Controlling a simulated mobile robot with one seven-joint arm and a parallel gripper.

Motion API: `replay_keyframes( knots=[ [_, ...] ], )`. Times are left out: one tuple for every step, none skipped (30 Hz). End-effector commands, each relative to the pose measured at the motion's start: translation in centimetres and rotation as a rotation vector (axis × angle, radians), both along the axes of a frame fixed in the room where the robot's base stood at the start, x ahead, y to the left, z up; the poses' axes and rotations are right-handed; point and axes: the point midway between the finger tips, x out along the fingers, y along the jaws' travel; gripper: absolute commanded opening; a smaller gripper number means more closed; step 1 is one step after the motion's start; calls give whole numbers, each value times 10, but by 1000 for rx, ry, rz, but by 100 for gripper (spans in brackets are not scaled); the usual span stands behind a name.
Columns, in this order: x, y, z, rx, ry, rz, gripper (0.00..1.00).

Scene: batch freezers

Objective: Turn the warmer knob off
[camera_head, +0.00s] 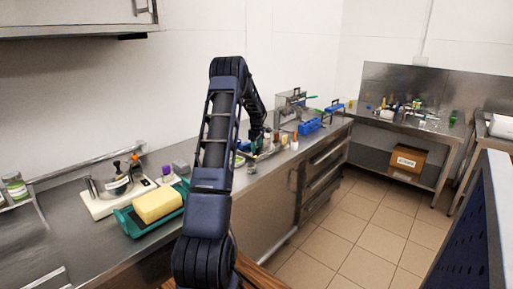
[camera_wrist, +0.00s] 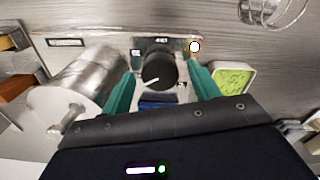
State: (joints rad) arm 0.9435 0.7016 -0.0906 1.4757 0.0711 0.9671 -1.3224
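In the wrist view a round black knob (camera_wrist: 160,71) with a white pointer line sits on the warmer's small front panel (camera_wrist: 139,43). The pointer lies nearly level, slanting slightly. A round lamp (camera_wrist: 195,47) with a bright white centre and an orange rim is beside it at the upper right. My gripper (camera_wrist: 162,67) is open, its teal fingers one on each side of the knob with small gaps visible. In the head view my gripper (camera_head: 254,148) is low over the counter, and my arm hides much of the warmer.
A metal cylinder (camera_wrist: 85,82) lies close left of the knob, and a green-faced square item (camera_wrist: 233,78) close right.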

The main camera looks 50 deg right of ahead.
Motion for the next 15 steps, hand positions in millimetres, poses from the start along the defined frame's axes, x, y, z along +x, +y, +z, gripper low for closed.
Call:
replay_keyframes(
  knots=[
    [0, 0, 0, 0, 0, 0, 51],
    [0, 0, 0, 0, 0, 0, 46],
    [0, 0, 0, 0, 0, 0, 38],
    [0, 0, 0, 0, 0, 0, 32],
    [0, 0, 0, 0, 0, 0, 26],
    [0, 0, 0, 0, 0, 0, 18],
    [0, 0, 0, 0, 0, 0, 17],
    [0, 0, 0, 0, 0, 0, 17],
    [0, 0, 0, 0, 0, -1, 17],
    [0, 0, 0, 0, 0, -2, 17],
    [0, 0, 0, 0, 0, -4, 17],
    [0, 0, 0, 0, 0, -8, 17],
    [0, 0, 0, 0, 0, -12, 17],
    [0, 0, 0, 0, 0, -17, 17],
    [0, 0, 0, 0, 0, -26, 17]
  ],
)
